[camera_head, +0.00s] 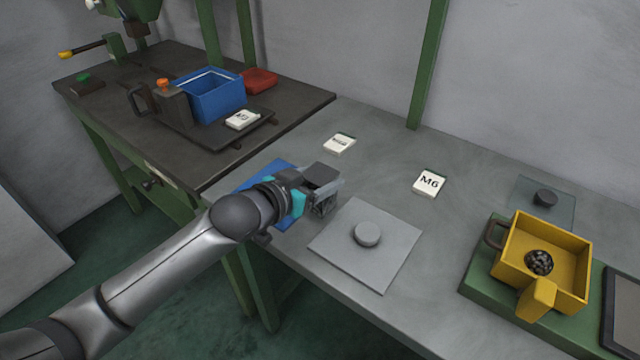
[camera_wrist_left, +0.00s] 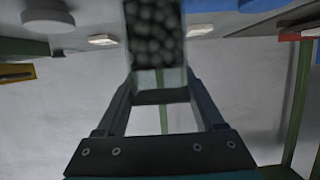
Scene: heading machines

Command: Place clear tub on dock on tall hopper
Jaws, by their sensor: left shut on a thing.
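My left gripper (camera_head: 326,198) is over the grey table, between a blue flat piece and a grey square plate. It is shut on a small clear tub, best seen in the left wrist view (camera_wrist_left: 154,38), where dark round pieces fill it between the fingers. In the head view the wrist and fingers hide most of the tub. I cannot tell for sure which container is the tall hopper. A blue open bin (camera_head: 211,97) stands on a dark board at the left, and a yellow open bin (camera_head: 571,262) with dark pieces inside stands at the right. My right gripper is not in view.
The grey plate (camera_head: 389,259) has a round knob. A clear plate (camera_head: 566,211) with a dark knob lies at right. White labels, one marked M6 (camera_head: 429,183), lie on the table. A green post (camera_head: 428,65) rises behind.

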